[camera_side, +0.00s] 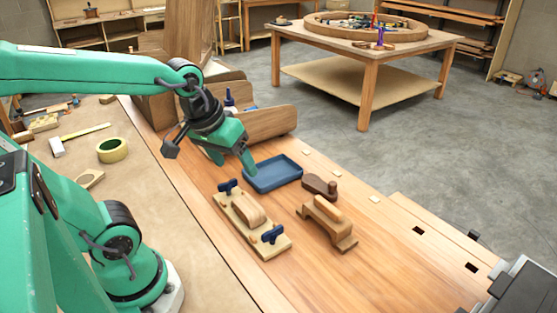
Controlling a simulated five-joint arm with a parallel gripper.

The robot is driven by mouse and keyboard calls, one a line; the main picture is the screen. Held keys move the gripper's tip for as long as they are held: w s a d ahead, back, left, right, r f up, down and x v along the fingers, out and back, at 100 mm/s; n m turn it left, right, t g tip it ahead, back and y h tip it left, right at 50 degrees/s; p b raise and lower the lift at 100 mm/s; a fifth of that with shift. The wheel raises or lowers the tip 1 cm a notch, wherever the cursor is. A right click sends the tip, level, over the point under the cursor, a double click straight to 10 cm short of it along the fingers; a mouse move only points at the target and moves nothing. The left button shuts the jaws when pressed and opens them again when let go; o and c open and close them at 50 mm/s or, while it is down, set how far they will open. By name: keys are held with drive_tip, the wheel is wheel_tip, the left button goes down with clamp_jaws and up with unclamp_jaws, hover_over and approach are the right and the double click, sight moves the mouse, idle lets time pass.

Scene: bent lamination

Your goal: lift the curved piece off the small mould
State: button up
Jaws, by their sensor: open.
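A pale board (275,244) with two dark blue knobs lies on the wooden bench, and a light, arched wooden piece (249,208) sits on it between the knobs. To its right stands a browner arched wooden form (340,236) with flat feet, with a pale strip (328,208) along its top. I cannot tell for sure which of the two is the small mould. My gripper (249,164) is open, above the bench behind the pale board and apart from both forms. Its fingertips show beside the near left edge of a blue tray, and nothing shows between them.
The blue tray (272,174) looks empty. A dark brown wooden block with a knob (320,186) lies right of it. A curved wooden panel (262,124) stands behind. The bench's front right is mostly clear.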

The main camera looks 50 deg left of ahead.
drive_tip(key=w+a+f+n+g, duration=0.25)
drive_tip(key=w+f+n, duration=0.2)
drive_tip(key=n, duration=0.25)
drive_tip(key=n+g, duration=0.2)
drive_tip(key=n, duration=0.4)
approach(248, 205)
drive_tip(key=shift+s+d+t, duration=0.2)
drive_tip(key=shift+s+t, duration=0.05)
drive_tip(key=shift+w+a+f+n, duration=0.1)
drive_tip(key=shift+a+f+n, duration=0.15)
drive_tip(key=shift+f+n, duration=0.2)
drive_tip(key=shift+f, duration=1.3)
drive_tip(key=shift+f, duration=0.1)
drive_tip(key=shift+f, duration=2.5)
drive_tip(key=c, duration=1.1)
drive_tip(key=shift+o, duration=0.2)
